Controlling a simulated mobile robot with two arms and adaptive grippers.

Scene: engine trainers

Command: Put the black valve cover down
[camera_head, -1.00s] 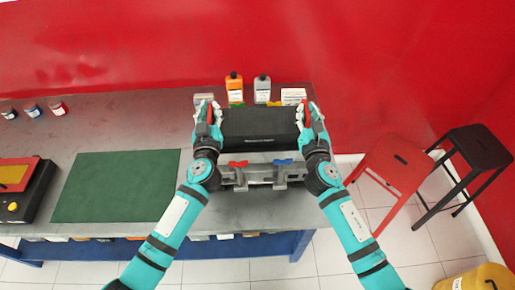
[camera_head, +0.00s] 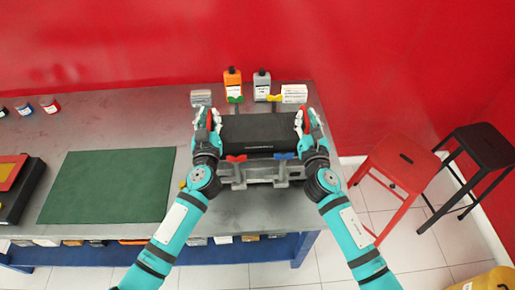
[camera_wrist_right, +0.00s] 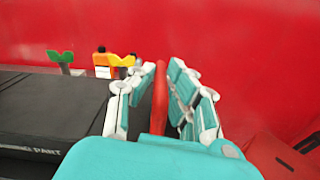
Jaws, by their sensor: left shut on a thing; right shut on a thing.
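The black valve cover (camera_head: 258,132) is a long dark block between my two grippers, level, above a grey metal stand (camera_head: 262,171). I cannot tell whether it touches the stand. My left gripper (camera_head: 210,121) is shut at its left end, by a red part. My right gripper (camera_head: 305,122) is shut at its right end; in the right wrist view its fingers close around a red bar (camera_wrist_right: 159,98). There the cover (camera_wrist_right: 50,110) lies to the left, with white lettering. A red knob (camera_head: 236,158) and a blue knob (camera_head: 284,155) show in front of the cover.
Behind the cover are a green knob (camera_head: 235,99), a yellow knob (camera_head: 274,98), an orange bottle (camera_head: 232,80), a grey bottle (camera_head: 262,82) and a white box (camera_head: 294,93). A green mat (camera_head: 108,186) lies bare to the left. A red stool (camera_head: 398,172) stands right of the table.

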